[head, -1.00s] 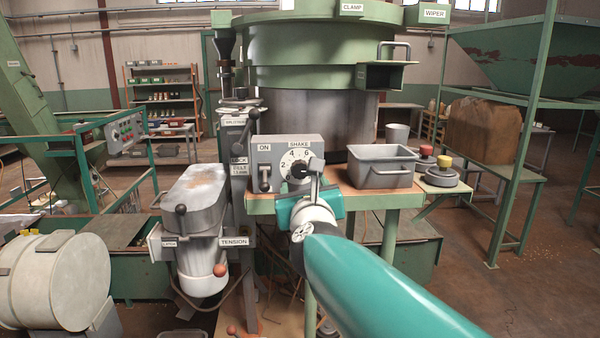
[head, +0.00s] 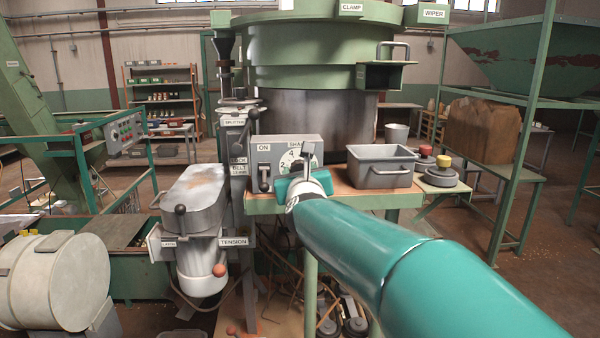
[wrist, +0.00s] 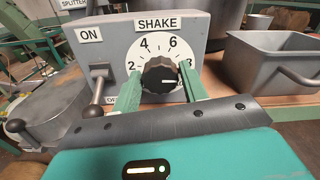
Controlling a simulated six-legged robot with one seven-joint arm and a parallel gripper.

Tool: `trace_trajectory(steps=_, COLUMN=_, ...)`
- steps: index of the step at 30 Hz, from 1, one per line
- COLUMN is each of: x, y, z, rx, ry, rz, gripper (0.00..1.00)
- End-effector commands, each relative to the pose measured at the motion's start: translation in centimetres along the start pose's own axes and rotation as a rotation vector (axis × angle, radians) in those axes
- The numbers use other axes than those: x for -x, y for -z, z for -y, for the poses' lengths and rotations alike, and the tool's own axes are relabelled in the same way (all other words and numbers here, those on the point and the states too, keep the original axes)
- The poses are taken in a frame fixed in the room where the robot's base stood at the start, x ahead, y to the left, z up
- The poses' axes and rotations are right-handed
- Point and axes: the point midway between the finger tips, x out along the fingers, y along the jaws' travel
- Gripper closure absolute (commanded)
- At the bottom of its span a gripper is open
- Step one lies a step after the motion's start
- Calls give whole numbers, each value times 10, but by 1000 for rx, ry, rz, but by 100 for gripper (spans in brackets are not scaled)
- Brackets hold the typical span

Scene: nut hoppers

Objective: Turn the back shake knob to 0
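The grey control box (head: 268,149) labelled SHAKE stands on the bench. Its white dial (wrist: 146,50) reads 2, 4, 6 and 8 around a black knob (wrist: 158,74). The knob's white mark points right, a little below the 8. In the wrist view my gripper (wrist: 160,78) faces the box, with one green finger on each side of the knob. The fingers look open around it; I cannot tell whether either touches. In the head view my gripper (head: 308,160) hides the knob and much of the dial.
A toggle lever (wrist: 97,83) labelled ON is close to the left finger. A grey metal bin (head: 382,168) stands right of the box. The large round steel machine (head: 312,118) rises behind. A TENSION unit (head: 195,210) is at left.

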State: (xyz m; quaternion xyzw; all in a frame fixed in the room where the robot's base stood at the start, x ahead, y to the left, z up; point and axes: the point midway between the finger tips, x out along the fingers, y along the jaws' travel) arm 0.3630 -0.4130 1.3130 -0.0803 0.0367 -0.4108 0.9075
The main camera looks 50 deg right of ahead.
Motion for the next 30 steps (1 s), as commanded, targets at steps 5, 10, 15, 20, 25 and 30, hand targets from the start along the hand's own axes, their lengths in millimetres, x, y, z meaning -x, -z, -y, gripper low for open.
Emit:
trace_trajectory(steps=5, x=0, y=0, z=0, rx=0, ry=0, rz=0, gripper=86)
trace_trajectory(steps=10, x=0, y=0, z=0, rx=6, ry=0, rz=0, gripper=86)
trace_trajectory(steps=15, x=0, y=0, z=0, rx=43, ry=0, rz=0, gripper=86)
trace_trajectory(steps=20, x=0, y=0, z=0, rx=120, ry=0, rz=0, gripper=86)
trace_trajectory(steps=25, x=0, y=0, z=-1, rx=248, ry=0, rz=0, gripper=86)
trace_trajectory(steps=30, x=0, y=0, z=-1, rx=404, ry=0, rz=0, gripper=86)
